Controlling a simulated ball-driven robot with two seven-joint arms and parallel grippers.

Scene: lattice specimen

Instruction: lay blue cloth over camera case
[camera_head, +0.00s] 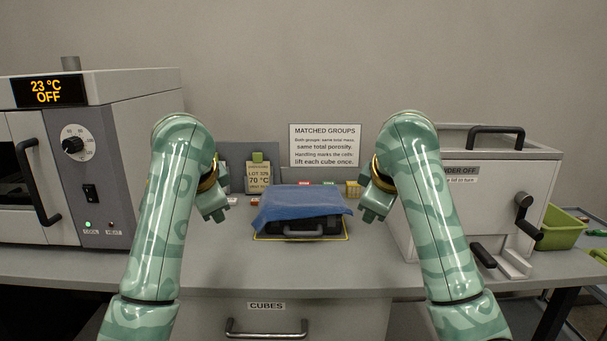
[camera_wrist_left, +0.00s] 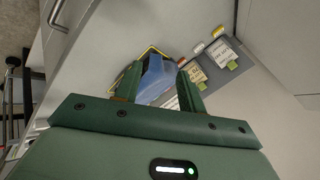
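The blue cloth (camera_head: 300,204) lies draped over the top of the dark camera case (camera_head: 318,229). The case's front and grey handle show below the cloth's front edge. Both sit inside a yellow outline on the bench. In the left wrist view the cloth (camera_wrist_left: 156,80) shows beyond the fingers. My left gripper (camera_head: 215,208) is left of the cloth, apart from it; its fingers (camera_wrist_left: 160,90) are spread with nothing held between them. My right gripper (camera_head: 374,207) is right of the cloth, apart from it; its finger opening is not clear.
An oven (camera_head: 95,165) stands at the left and a grey lidded machine (camera_head: 480,190) with levers at the right. A "Matched groups" sign (camera_head: 325,146) and a lot card (camera_head: 258,177) stand behind the case. A green bin (camera_head: 562,228) is far right. The bench front is clear.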

